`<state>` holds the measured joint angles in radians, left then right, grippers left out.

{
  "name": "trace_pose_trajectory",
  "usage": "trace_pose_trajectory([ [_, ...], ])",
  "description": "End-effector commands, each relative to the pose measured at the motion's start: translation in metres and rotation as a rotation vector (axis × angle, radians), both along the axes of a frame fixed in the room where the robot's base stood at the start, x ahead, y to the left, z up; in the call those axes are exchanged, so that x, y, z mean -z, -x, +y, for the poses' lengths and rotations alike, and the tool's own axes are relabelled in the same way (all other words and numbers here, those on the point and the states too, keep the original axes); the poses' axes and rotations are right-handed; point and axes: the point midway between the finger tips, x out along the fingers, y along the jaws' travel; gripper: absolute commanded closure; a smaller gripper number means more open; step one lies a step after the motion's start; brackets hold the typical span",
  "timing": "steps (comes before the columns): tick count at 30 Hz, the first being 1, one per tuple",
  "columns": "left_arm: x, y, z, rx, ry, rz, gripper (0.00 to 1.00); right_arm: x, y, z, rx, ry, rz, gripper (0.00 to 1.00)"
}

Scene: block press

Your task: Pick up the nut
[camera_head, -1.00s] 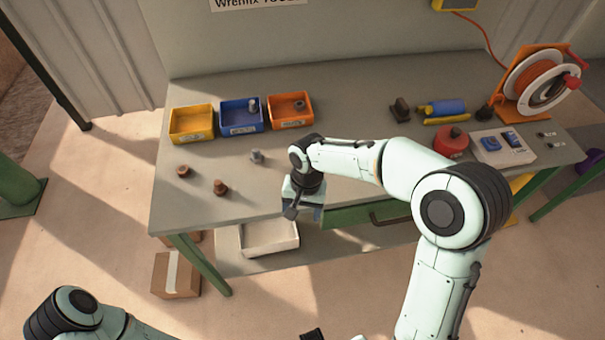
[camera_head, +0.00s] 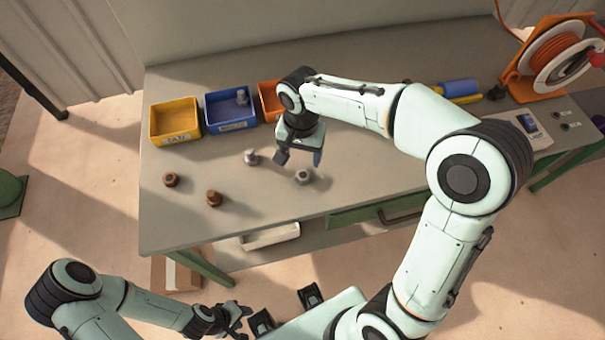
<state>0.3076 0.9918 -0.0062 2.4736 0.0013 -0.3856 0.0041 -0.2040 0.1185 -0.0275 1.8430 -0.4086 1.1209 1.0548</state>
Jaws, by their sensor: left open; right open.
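A grey metal nut (camera_head: 303,177) lies on the workbench (camera_head: 375,175). My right gripper (camera_head: 299,158) hangs over the bench with its jaws open, just behind the grey nut in the picture; I cannot tell its exact height. A grey bolt-like piece (camera_head: 251,157) stands to its left. A brown nut-like piece (camera_head: 170,179) and a brown bolt-like piece (camera_head: 213,198) are further left. My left gripper (camera_head: 240,318) is open and empty, low in front of the bench.
A yellow bin (camera_head: 174,137), a blue bin (camera_head: 230,126) holding a grey piece and an orange bin (camera_head: 267,88), partly hidden by my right arm, stand at the back left. An orange cable reel (camera_head: 545,60) is at the right. A drawer (camera_head: 375,211) is under the front edge.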

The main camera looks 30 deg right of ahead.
Motion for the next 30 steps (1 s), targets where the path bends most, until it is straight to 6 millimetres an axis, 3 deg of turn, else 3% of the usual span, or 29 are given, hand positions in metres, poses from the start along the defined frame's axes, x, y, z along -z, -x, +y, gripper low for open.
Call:
trace_pose_trajectory([
  [3, 0.003, 0.002, 0.0, 0.0, 0.0, 0.002, 0.57, 0.021, 0.001, 0.0, 0.0, 0.0, 0.004, 0.31],
  [11, 0.004, 0.002, 0.0, 0.001, 0.0, 0.002, 0.57, 0.04, 0.002, -0.001, 0.001, 0.0, 0.004, 0.31],
  [18, 0.006, 0.003, 0.0, 0.0, 0.0, 0.003, 0.57, 0.075, 0.007, -0.003, 0.001, 0.0, 0.004, 0.31],
  [28, 0.007, 0.003, 0.0, 0.0, 0.0, 0.003, 0.57, 0.082, 0.006, -0.003, 0.001, -0.001, -0.001, 0.31],
  [29, 0.007, 0.003, 0.0, 0.0, 0.0, 0.003, 0.57, 0.082, 0.006, -0.003, 0.001, -0.001, -0.001, 0.38],
  [30, 0.007, 0.003, 0.0, 0.0, 0.0, 0.003, 0.57, 0.082, 0.006, -0.003, 0.001, -0.001, -0.001, 0.51],
])
